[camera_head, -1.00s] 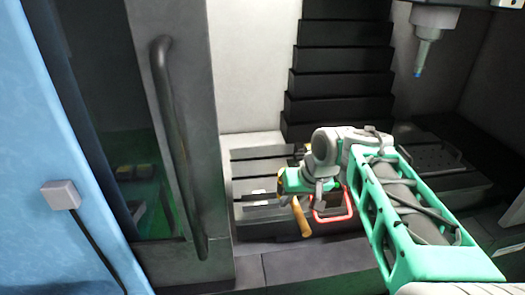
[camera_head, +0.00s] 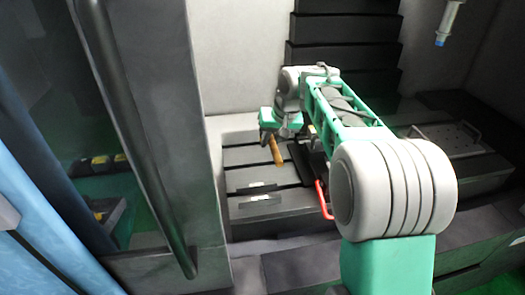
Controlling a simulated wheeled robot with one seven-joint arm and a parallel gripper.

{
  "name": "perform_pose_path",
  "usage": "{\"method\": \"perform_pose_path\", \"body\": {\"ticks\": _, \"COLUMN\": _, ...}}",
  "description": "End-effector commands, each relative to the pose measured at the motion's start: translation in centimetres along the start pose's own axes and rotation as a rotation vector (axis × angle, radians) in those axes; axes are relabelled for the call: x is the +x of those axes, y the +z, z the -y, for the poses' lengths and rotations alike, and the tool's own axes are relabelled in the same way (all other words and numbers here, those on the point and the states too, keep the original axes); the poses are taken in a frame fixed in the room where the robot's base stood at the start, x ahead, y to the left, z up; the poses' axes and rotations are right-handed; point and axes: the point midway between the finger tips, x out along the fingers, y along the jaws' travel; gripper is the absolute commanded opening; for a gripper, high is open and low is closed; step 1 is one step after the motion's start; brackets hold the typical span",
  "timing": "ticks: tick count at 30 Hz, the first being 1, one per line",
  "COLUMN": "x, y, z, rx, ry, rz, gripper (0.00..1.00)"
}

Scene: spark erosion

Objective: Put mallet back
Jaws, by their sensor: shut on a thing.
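The mallet's wooden handle (camera_head: 275,152) hangs down, slightly tilted, below my gripper (camera_head: 277,136). My gripper is shut on the mallet above the grey slotted machine table (camera_head: 240,208). The mallet's head is hidden or too small to make out at the jaws. The handle's lower end appears to be above the table, but I cannot tell whether it touches anything.
A red handle (camera_head: 322,199) on a dark fixture lies just right of the mallet, partly behind my arm. A tool spindle (camera_head: 446,22) hangs at upper right. The open door with its long bar handle (camera_head: 135,140) stands at left. Dark stepped bellows (camera_head: 342,55) rise behind.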

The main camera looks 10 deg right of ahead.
Motion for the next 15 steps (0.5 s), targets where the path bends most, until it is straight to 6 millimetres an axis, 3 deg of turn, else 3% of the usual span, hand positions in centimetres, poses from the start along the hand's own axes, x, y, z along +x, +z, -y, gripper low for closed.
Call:
{"method": "perform_pose_path", "body": {"ticks": 6, "x": 3.9, "y": -4.5, "z": -0.3, "rx": -0.002, "ry": -0.001, "rz": 0.003, "gripper": 0.0}}
{"method": "perform_pose_path", "body": {"ticks": 12, "x": 8.8, "y": -6.1, "z": -1.1, "rx": -0.003, "ry": -0.002, "rz": 0.002, "gripper": 0.0}}
{"method": "perform_pose_path", "body": {"ticks": 15, "x": 10.2, "y": -6.6, "z": -1.3, "rx": -0.004, "ry": -0.002, "rz": 0.0, "gripper": 0.0}}
